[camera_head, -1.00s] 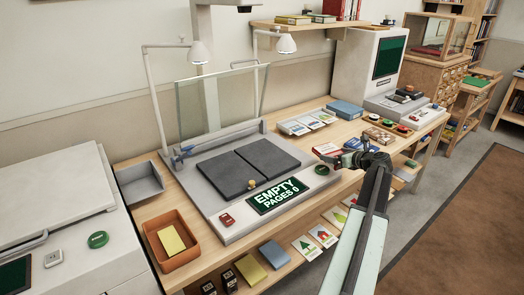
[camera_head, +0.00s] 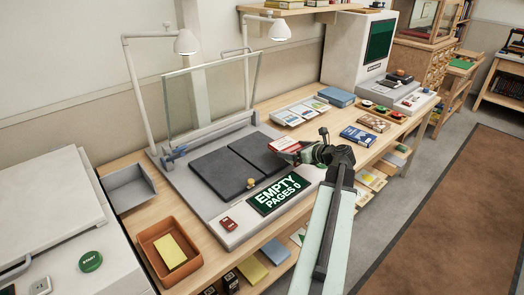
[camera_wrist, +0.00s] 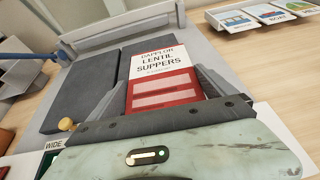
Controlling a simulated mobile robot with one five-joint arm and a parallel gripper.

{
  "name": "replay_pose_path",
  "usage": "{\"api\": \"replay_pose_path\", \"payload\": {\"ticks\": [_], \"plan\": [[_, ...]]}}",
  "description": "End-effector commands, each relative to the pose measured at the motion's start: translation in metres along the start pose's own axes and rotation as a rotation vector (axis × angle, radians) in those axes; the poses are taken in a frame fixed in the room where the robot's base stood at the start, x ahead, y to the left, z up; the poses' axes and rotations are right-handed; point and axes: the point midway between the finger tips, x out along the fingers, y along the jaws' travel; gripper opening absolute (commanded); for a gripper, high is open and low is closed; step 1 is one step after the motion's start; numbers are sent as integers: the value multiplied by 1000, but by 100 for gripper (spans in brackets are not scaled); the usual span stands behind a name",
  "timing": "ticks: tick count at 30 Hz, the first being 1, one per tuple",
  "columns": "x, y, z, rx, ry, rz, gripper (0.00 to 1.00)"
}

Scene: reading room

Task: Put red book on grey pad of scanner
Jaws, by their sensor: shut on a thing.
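The red book (camera_wrist: 163,88), with a white title band reading "Lentil Suppers", is held between the fingers of my gripper (camera_wrist: 160,92) in the wrist view. In the head view the red book (camera_head: 285,145) shows at the tip of my gripper (camera_head: 298,150), at the right edge of the scanner (camera_head: 218,215). The scanner's dark grey pad (camera_head: 226,174) has two halves with a seam between them. In the wrist view the book overlaps the right half of the pad (camera_wrist: 85,97). Whether it touches the pad cannot be told. The glass plate (camera_head: 213,92) stands raised behind.
The scanner's display (camera_head: 277,195) reads "EMPTY PAGES 0". A yellow knob (camera_head: 251,183) sits at the pad's front edge. An orange tray (camera_head: 170,249) stands front left. A blue book (camera_head: 359,137) lies right of my gripper, and picture cards (camera_head: 300,112) lie behind it.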

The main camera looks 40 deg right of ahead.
Motion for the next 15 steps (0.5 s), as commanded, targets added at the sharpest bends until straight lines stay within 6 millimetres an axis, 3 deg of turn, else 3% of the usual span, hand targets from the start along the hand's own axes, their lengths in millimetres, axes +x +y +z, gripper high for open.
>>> {"api": "replay_pose_path", "payload": {"ticks": [1,5,11,15], "plan": [[-7,25,-2,-6,-1,15,41],[-13,52,-4,-19,-1,42,41],[-7,54,-2,-22,-1,49,41],[27,46,7,-22,-2,51,41]]}}
